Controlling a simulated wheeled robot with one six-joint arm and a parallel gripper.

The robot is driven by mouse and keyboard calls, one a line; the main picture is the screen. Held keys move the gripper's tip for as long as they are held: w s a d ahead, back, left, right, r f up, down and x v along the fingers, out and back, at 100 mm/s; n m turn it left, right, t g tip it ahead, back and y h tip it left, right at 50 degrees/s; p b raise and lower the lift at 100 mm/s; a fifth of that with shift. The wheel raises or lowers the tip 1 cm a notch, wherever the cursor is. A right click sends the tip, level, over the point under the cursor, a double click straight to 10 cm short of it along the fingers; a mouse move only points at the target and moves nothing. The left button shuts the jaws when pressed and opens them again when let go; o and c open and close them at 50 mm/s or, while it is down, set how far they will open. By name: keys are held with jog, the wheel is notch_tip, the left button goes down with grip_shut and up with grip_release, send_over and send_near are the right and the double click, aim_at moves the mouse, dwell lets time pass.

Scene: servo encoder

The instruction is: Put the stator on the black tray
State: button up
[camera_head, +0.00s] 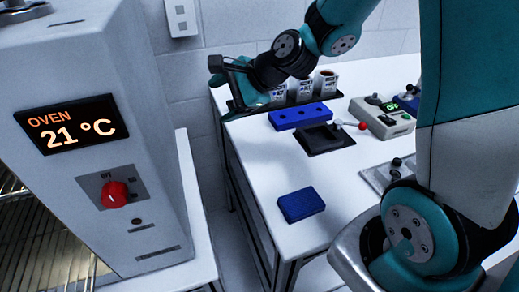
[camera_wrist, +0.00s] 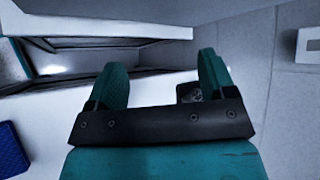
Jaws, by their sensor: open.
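The black tray (camera_head: 322,140) lies on the white table, just in front of a blue block with holes. I cannot identify the stator with certainty. White labelled holders (camera_head: 304,90) stand at the back of the table, and the right one has a brownish top. My gripper (camera_head: 240,108) is at the table's far left edge, left of these holders and partly covering them. In the wrist view its two teal fingers (camera_wrist: 162,62) are spread apart. A small dark part (camera_wrist: 190,93) shows near the right finger; I cannot tell what it is.
The blue block (camera_head: 300,116) sits behind the tray, and a blue box (camera_head: 301,204) lies nearer. A grey device (camera_head: 382,117) and a metal plate (camera_head: 384,174) are on the right. The oven (camera_head: 120,120) stands left, across a gap. Table around the blue box is clear.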

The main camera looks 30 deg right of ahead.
jog(key=s+a+r+n+g+h, duration=0.1)
jog(key=s+a+n+g, duration=0.1)
jog(key=s+n, duration=0.5)
jog(key=s+a+r+n+g+h, duration=0.1)
jog(key=s+a+r+n+g, duration=0.1)
jog(key=s+n, duration=0.6)
jog(key=s+a+r+n+g+h, duration=0.1)
jog(key=s+a+r+n+g, duration=0.1)
jog(key=s+n, duration=0.6)
jog(key=shift+s+a+g, duration=0.15)
jog(key=shift+s+g, duration=0.55)
